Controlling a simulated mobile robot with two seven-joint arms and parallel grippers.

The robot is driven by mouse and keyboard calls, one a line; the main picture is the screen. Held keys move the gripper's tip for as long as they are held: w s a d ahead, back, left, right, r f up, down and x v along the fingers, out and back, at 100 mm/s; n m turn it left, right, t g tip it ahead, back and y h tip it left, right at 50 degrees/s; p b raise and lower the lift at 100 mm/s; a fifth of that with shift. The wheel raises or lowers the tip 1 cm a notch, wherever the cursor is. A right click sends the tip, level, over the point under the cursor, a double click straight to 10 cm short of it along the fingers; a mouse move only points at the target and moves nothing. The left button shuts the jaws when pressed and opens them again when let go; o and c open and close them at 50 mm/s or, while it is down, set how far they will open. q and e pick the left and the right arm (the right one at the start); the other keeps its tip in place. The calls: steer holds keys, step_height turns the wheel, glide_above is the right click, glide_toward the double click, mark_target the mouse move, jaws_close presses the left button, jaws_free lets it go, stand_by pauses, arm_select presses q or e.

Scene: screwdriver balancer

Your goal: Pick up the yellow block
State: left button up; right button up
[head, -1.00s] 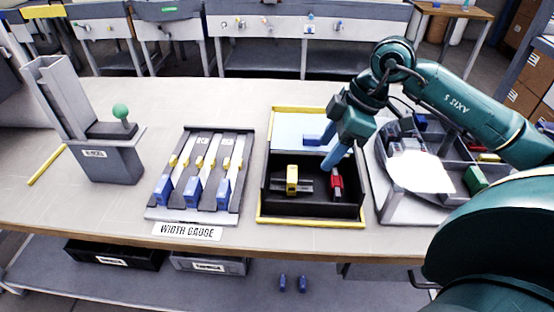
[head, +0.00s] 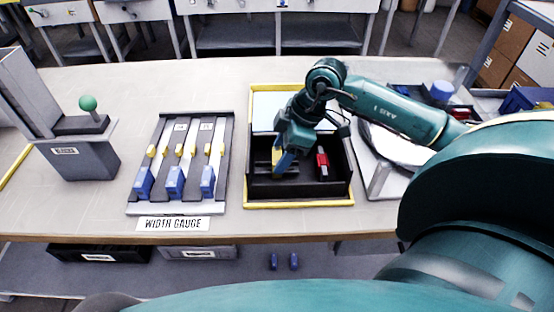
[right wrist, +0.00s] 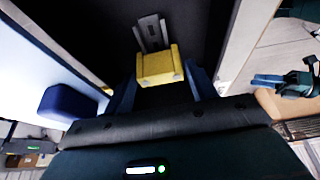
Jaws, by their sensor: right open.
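The yellow block (head: 276,156) is in the black tray (head: 300,189), partly hidden behind my right gripper (head: 283,162) in the head view. In the right wrist view the yellow block (right wrist: 160,66) is on a grey metal piece (right wrist: 151,32) against the dark tray floor. The blue fingers of my right gripper (right wrist: 163,84) are open, one on each side of the block's near end. I cannot tell whether they touch it.
A red piece (head: 322,164) stands in the same tray, to the right. A blue block (right wrist: 66,105) lies on the pale panel beside the tray. The width gauge (head: 182,160) is to the left, and a grey fixture with a green knob (head: 88,103) is further left.

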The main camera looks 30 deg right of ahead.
mark_target(277, 155)
steer(key=shift+x, duration=1.35)
steer(key=shift+c, duration=0.5)
steer(key=c, duration=0.8)
step_height(277, 155, up, 10)
steer(key=shift+r, duration=0.1)
steer(key=shift+c, duration=0.2)
